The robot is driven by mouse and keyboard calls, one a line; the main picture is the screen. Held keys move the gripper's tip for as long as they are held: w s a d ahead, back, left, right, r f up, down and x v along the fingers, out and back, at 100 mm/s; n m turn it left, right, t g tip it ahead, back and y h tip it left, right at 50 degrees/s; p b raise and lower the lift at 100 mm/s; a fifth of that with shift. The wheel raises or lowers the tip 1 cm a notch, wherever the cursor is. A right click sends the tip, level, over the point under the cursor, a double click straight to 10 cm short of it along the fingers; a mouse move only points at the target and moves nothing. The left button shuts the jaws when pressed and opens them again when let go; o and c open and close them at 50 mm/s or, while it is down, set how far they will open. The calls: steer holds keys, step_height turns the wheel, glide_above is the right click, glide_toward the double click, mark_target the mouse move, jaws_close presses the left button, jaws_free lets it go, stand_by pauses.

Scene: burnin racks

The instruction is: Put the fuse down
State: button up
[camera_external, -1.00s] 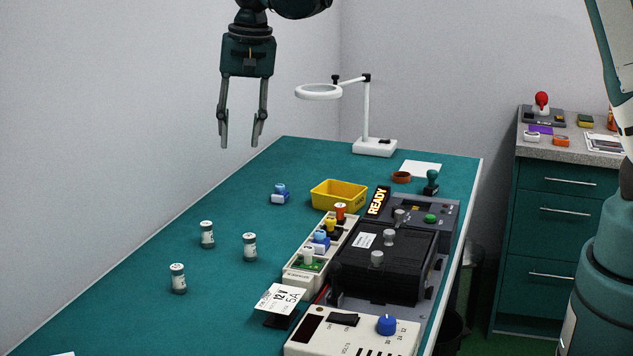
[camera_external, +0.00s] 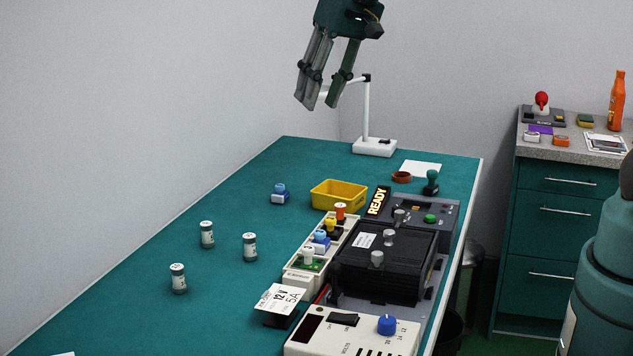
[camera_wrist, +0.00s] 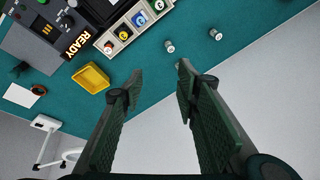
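Three small pale cylinders with dark bands, which look like fuses, stand upright on the teal bench: one at the back (camera_external: 207,234), one nearer the rack (camera_external: 249,247) and one at the front left (camera_external: 178,278). Two show in the wrist view, one near the rack (camera_wrist: 170,47) and one further right (camera_wrist: 221,44). A pale bit by the right fingertip may be the third, mostly hidden. My gripper (camera_external: 320,106) is high above the far end of the bench, tilted. Its fingers are apart with nothing between them in the wrist view (camera_wrist: 158,78).
A cream rack (camera_external: 294,279) holds several coloured parts beside a black tester (camera_external: 385,268) with a READY sign (camera_external: 377,201). A yellow bin (camera_external: 339,196), a small blue item (camera_external: 280,194) and a ring lamp (camera_external: 374,147) stand behind. The bench's left side is mostly clear.

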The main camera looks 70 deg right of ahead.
steer(key=s+f+n+t, duration=0.1)
steer(key=s+f+n, duration=0.1)
steer(key=s, duration=1.1)
steer(key=s+f+n+t, duration=0.2)
steer(key=s+n, duration=0.3)
steer(key=s, duration=0.7)
steer(key=shift+s+n, duration=0.3)
steer(key=shift+s, duration=0.05)
steer(key=shift+o, duration=0.5)
steer(key=shift+r, duration=0.1)
stand_by(0.3)
steer(key=w+a+r+m+g, duration=0.1)
steer(key=w+a+r+m, duration=0.15)
steer(key=w, duration=0.45)
steer(key=w+a+r+m+g, duration=0.1)
steer(key=w+m, duration=0.2)
steer(key=w, duration=0.5)
steer(key=m+g, duration=0.5)
steer(key=m, duration=1.1)
glide_above(177, 266)
steer(key=shift+n, duration=0.25)
step_height(177, 266, down, 27)
steer(key=shift+f, duration=0.2)
